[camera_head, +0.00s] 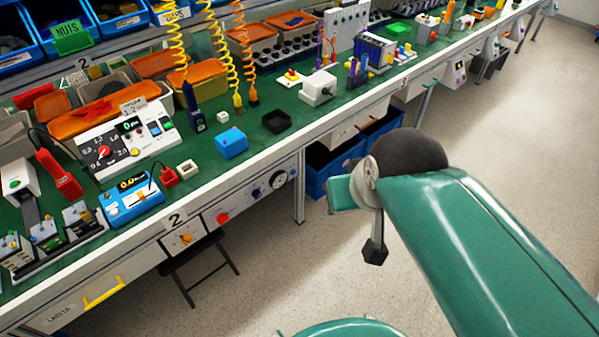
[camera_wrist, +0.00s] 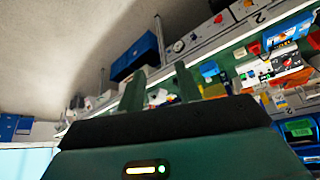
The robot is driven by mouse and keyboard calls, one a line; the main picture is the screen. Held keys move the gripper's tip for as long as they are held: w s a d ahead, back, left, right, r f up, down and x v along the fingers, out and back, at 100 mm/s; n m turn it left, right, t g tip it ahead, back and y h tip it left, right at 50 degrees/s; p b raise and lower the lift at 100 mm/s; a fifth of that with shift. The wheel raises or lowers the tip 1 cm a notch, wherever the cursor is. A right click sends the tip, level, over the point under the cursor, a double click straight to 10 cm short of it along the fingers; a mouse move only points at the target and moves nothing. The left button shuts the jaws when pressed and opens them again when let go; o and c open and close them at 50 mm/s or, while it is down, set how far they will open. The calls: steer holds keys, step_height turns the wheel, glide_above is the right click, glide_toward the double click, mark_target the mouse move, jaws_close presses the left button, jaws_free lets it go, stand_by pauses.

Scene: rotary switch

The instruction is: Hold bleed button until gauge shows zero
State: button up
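A front panel under the bench edge carries a round white gauge (camera_head: 279,180), a dark blue knob or button (camera_head: 256,193), a red button (camera_head: 222,217) and an orange-yellow switch (camera_head: 185,238). The labels are too small to read, so I cannot tell which one is the bleed button. The gauge's needle reading is also unclear. In the wrist view the gauge (camera_wrist: 178,46) and the red button (camera_wrist: 218,18) show small, beyond the fingers. My gripper (camera_wrist: 161,76) has its two green fingers apart with nothing between them. It is in free air, away from the panel.
The green bench top holds a white dial box (camera_head: 120,140), a blue meter (camera_head: 130,197), a blue box (camera_head: 231,143) and a black tray (camera_head: 276,121). Blue bins (camera_head: 330,172) stand under the bench. A dark folding stool (camera_head: 200,268) stands below the panel. The floor in front is clear.

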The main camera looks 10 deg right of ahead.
steer(key=shift+a, duration=0.25)
steer(key=shift+s, duration=0.15)
jaws_close()
stand_by(1.6)
